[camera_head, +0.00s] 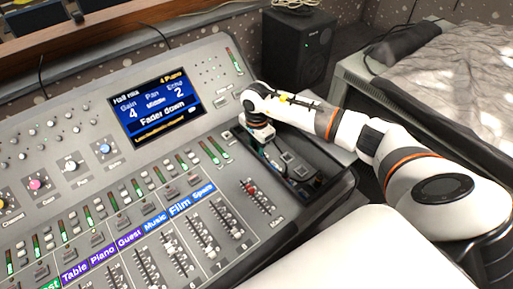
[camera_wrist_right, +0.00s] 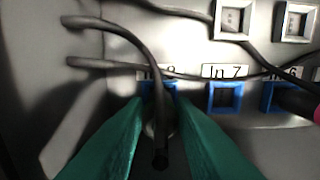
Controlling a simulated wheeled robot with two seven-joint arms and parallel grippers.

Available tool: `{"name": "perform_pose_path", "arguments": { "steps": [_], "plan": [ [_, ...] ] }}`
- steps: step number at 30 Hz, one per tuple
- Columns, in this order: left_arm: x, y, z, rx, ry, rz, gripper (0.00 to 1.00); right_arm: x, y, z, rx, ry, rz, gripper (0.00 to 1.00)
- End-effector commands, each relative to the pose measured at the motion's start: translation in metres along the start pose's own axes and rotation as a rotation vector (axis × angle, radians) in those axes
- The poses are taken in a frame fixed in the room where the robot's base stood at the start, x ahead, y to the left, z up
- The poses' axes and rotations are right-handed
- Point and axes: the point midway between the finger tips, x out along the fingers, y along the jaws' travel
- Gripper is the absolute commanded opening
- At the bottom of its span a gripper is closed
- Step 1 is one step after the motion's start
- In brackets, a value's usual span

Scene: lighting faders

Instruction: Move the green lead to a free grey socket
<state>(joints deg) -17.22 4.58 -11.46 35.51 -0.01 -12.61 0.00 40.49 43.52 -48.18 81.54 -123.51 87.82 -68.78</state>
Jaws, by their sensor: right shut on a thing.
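My right gripper (camera_head: 264,150) reaches down into the recess at the right end of the mixing desk. In the right wrist view its two green fingers (camera_wrist_right: 160,135) are shut on a dark plug with a lead (camera_wrist_right: 160,155), in front of the blue-framed socket labelled In 8 (camera_wrist_right: 157,88). The fingers hide most of the plug, so its colour and whether it sits in the socket cannot be told. Two grey-framed sockets, one at the upper middle (camera_wrist_right: 234,18) and one at the upper right (camera_wrist_right: 297,20), look empty. My left gripper is not in view.
Blue socket In 7 (camera_wrist_right: 225,97) looks empty. A dark lead with a pink end (camera_wrist_right: 317,115) is near In 6 (camera_wrist_right: 277,97). Dark cables (camera_wrist_right: 115,28) cross the panel. The desk's screen (camera_head: 155,104) reads "Fader down". A black speaker (camera_head: 298,47) stands behind.

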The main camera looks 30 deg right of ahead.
Motion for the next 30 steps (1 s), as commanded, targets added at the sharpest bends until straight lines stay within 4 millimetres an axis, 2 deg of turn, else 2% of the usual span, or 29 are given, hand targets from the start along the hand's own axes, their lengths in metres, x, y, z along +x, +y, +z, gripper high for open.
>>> {"name": "perform_pose_path", "arguments": {
  "steps": [5,15,21,30],
  "plan": [
    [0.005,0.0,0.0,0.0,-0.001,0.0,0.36,-0.022,0.002,0.001,-0.001,-0.002,0.006,0.0],
    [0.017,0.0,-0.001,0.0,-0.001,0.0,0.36,-0.086,0.001,0.001,0.0,-0.001,0.004,0.0],
    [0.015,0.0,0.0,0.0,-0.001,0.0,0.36,-0.106,0.001,0.0,-0.001,0.0,0.002,0.0],
    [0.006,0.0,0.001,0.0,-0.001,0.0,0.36,-0.122,0.001,0.0,0.0,0.0,0.002,0.0]
  ]
}}
